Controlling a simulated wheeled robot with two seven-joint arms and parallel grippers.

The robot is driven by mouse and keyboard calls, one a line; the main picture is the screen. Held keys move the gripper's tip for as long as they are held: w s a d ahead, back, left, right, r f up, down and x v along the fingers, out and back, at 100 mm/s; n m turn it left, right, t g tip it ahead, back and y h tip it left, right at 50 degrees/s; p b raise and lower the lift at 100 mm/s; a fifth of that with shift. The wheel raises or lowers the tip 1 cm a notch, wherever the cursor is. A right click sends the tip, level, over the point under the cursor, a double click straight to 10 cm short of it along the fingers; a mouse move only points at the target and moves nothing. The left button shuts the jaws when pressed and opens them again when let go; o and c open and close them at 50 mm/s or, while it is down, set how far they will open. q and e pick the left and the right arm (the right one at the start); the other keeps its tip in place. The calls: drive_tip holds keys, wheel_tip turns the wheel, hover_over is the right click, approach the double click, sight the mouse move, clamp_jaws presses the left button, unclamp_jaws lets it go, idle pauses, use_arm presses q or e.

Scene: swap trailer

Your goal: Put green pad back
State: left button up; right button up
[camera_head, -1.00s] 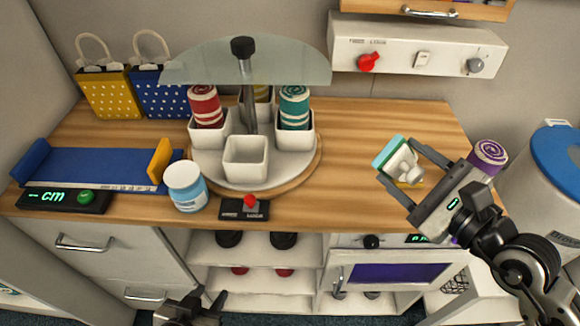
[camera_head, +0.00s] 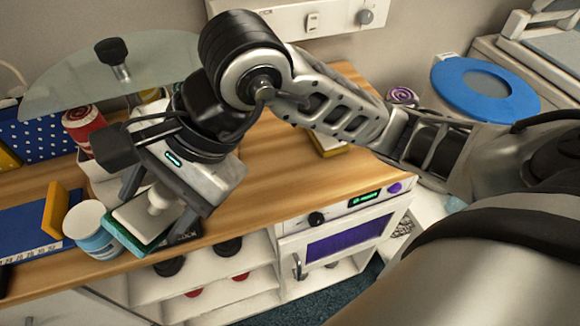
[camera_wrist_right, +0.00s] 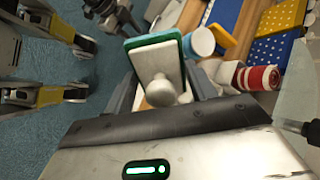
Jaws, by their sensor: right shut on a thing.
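The green pad (camera_head: 127,238) is a flat green slab under a white block with a round white knob. My right gripper (camera_head: 152,212) is shut on it and holds it by the counter's front edge, just right of the white and blue jar. In the right wrist view the pad (camera_wrist_right: 150,43) is tilted between the fingers, its white back and knob facing the camera. Whether it touches the counter or jar is unclear. A dark gripper-like part, probably my left gripper (camera_wrist_right: 110,14), shows at the top of that view; its jaws are unclear.
A glass disc (camera_head: 115,80) hangs above. A yellow-edged block (camera_head: 328,145) lies under my forearm. Mid-counter is mostly clear.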

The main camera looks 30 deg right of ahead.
drive_tip(key=s+f+n+g+h, duration=0.1)
drive_tip(key=s+f+n+h, duration=0.1)
drive_tip(key=s+h, duration=0.1)
drive_tip(key=n+h+b, duration=0.3)
drive_tip(key=h, duration=0.2)
hover_over(290, 184)
drive_tip(key=s, duration=0.1)
drive_tip(key=f, duration=0.6)
drive_tip(key=a+f, duration=0.1)
drive_tip(key=f, duration=0.2)
drive_tip(key=shift+s+f, duration=0.15)
drive_tip(key=shift+f, duration=0.2)
drive_tip(key=f, duration=0.2)
drive_tip(key=d+f+p, duration=0.1)
drive_tip(key=f, duration=0.1)
drive_tip(key=shift+w+f, duration=0.1)
drive_tip(key=shift+w, duration=0.3)
drive_tip(key=shift+f, duration=0.15)
drive_tip(key=o, duration=0.9)
drive_tip(key=shift+a, duration=0.1)
use_arm(q)
drive_tip(key=shift+w+d+f, duration=0.15)
drive_tip(key=shift+f, duration=0.3)
